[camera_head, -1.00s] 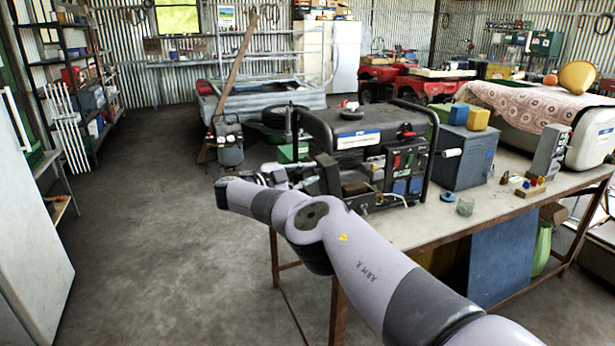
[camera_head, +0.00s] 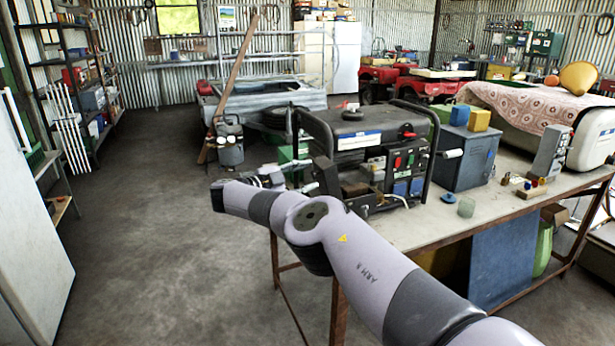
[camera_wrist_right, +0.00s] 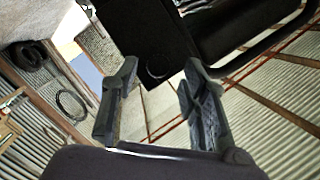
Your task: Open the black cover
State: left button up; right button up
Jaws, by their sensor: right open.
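The generator (camera_head: 352,130) stands on the workbench in a black tube frame. A black panel (camera_head: 327,174), which looks like the black cover, is at the left of its front face. In the right wrist view a dark panel (camera_wrist_right: 150,35) with a round feature fills the top middle, just beyond the fingers. I cannot tell how far the cover stands open. My right gripper (camera_head: 306,182) is just left of the panel. In the wrist view my right gripper (camera_wrist_right: 160,68) has its fingers apart, with nothing visibly held between them. My left gripper is not in view.
A grey canister (camera_head: 229,148) stands on the floor behind. The floor (camera_head: 150,220) at left is clear.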

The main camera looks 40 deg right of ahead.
jog(key=a+r, duration=0.1)
jog(key=a, duration=1)
jog(key=shift+s, duration=0.2)
jog(key=shift+d, duration=0.1)
